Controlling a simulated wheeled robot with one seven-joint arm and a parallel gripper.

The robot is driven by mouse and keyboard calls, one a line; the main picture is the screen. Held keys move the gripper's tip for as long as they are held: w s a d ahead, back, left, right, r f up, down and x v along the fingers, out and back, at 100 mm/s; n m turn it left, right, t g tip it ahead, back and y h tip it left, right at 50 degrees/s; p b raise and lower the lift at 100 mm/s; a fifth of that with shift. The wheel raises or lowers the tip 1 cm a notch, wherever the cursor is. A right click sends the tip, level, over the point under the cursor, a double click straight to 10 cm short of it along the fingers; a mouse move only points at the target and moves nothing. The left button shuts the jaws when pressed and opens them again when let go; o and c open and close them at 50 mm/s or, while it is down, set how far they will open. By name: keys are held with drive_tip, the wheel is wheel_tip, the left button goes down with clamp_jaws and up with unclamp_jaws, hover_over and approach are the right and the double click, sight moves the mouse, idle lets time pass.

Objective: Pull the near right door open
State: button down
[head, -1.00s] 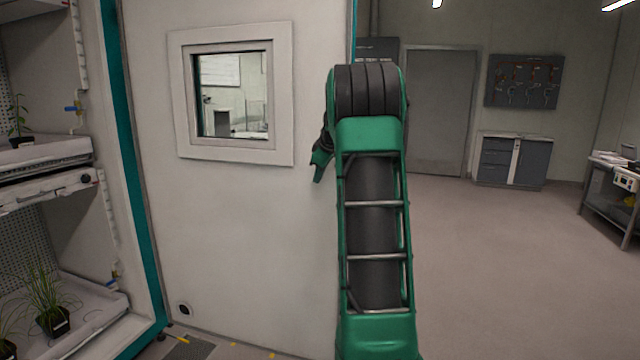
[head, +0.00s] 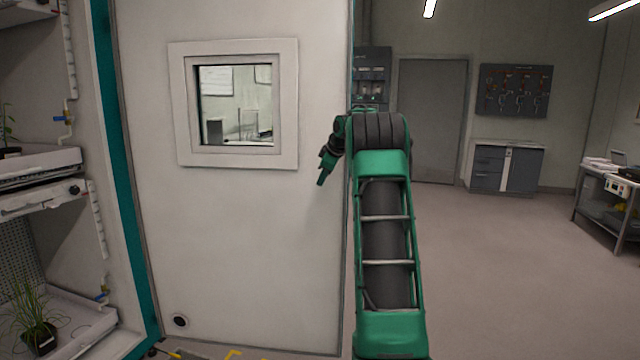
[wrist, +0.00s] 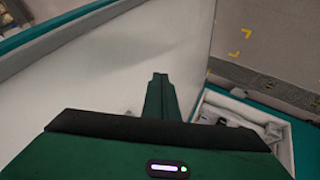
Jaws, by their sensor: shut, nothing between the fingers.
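The near right door (head: 250,240) is a tall white panel with a square window (head: 237,104). It stands swung out from the chamber, whose shelves show at the left of the head view. My gripper (head: 321,183) is in front of the door's right part, beside its free edge, fingers pointing down. In the wrist view the shut fingers (wrist: 160,78) show against the pale door face (wrist: 100,80). They hold nothing. Whether they touch the door I cannot tell. No handle shows clearly.
Chamber shelves (head: 40,165) with a potted plant (head: 38,325) stand at the left. Open floor (head: 490,260) lies to the right. A cabinet (head: 507,166) stands at the back and a bench (head: 605,205) at the far right. Yellow floor marks (wrist: 240,45) show in the wrist view.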

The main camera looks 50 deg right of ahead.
drive_tip(key=shift+a, duration=0.1)
drive_tip(key=s+a+r, duration=0.4)
drive_tip(key=s+r, duration=0.4)
drive_tip(key=shift+a, duration=0.2)
idle(0.4)
